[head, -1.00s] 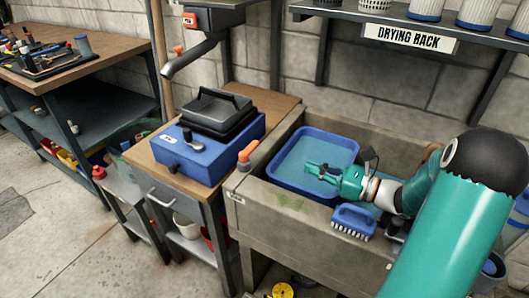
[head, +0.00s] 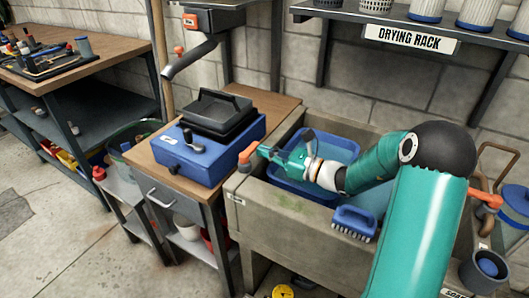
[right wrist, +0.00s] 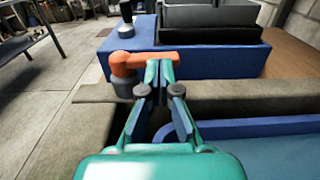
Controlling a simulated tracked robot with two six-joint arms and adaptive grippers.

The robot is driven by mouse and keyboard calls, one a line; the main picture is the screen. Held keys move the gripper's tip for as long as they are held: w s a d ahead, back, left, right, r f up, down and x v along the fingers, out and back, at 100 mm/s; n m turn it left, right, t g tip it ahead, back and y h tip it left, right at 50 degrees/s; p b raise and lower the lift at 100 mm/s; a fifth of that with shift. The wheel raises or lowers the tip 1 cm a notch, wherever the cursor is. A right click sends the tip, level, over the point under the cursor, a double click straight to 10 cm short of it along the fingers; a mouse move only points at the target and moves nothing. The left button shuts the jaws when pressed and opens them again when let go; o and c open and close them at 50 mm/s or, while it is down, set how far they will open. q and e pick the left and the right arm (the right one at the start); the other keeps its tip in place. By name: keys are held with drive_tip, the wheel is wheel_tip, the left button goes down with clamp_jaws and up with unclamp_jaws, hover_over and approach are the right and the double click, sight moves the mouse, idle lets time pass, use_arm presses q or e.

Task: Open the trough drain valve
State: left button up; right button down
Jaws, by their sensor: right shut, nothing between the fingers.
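An orange lever handle (head: 247,152) on a short grey stem stands at the left corner of the concrete trough (head: 290,219). My right gripper (head: 264,151) is shut and empty, with its fingertips right at this handle. In the right wrist view the orange handle (right wrist: 130,62) runs rightward from its pivot, and the closed fingertips (right wrist: 160,68) overlap it; whether they touch it I cannot tell. A second orange handle (head: 487,196) shows at the trough's right end, partly behind my right arm. My left gripper is not in view.
A blue tub (head: 340,148) sits in the trough, below my right gripper. A blue brush (head: 354,222) lies on the trough's front rim. A blue box with black trays (head: 210,158) stands on the wooden cabinet to the left. The drying rack (head: 410,38) hangs above.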

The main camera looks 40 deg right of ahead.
drive_tip(key=shift+w, duration=0.1)
drive_tip(key=shift+w+n+y+p, duration=0.15)
drive_tip(key=shift+n+y+p, duration=0.15)
drive_tip(key=shift+y, duration=0.1)
idle(0.3)
